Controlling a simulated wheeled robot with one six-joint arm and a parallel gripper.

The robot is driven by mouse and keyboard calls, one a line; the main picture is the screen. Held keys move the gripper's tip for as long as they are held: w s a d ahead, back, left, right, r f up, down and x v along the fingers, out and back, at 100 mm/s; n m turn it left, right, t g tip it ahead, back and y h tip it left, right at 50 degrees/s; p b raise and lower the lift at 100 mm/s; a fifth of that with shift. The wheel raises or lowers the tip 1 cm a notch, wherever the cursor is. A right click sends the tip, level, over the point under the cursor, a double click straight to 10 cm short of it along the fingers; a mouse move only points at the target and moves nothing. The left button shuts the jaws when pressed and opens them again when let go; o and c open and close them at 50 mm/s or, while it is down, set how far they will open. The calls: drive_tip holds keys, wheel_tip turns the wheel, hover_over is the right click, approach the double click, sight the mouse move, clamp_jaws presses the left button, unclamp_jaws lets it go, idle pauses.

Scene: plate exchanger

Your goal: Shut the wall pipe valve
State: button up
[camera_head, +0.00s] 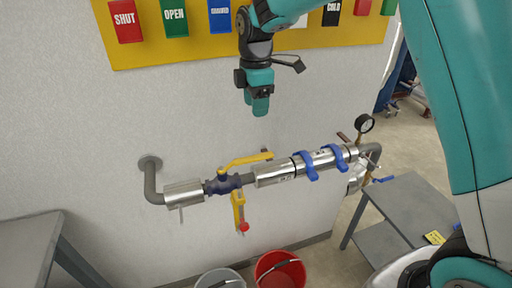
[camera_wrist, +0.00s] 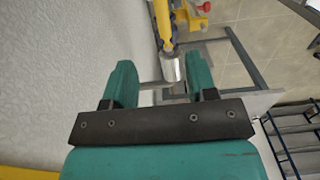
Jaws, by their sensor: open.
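The wall pipe valve has a dark blue body (camera_head: 222,185) on the horizontal pipe, with a yellow lever handle (camera_head: 245,159) slanting up to the right, roughly along the pipe. A yellow piece with a red end (camera_head: 240,212) hangs below the valve. My gripper (camera_head: 260,107) points down above the handle in the head view, apart from it, near the wall. The wrist view shows its two teal fingers (camera_wrist: 162,80) spread with nothing gripped. Beyond them are a silver cylinder (camera_wrist: 172,68) and a yellow bar (camera_wrist: 163,20); which parts these are is unclear.
Silver pipe sleeves (camera_head: 183,193) flank the valve; blue clamps (camera_head: 306,165) and a gauge (camera_head: 364,123) are to the right. A yellow tag board (camera_head: 285,40) hangs above. A red bucket (camera_head: 280,270) and grey bucket (camera_head: 220,280) stand below. A grey table (camera_head: 410,205) stands right.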

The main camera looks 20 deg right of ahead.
sight(256, 156)
wheel_tip(256, 156, down, 16)
drive_tip(key=p, duration=0.4)
drive_tip(key=shift+r, duration=0.1)
drive_tip(key=shift+s, duration=0.1)
clamp_jaws()
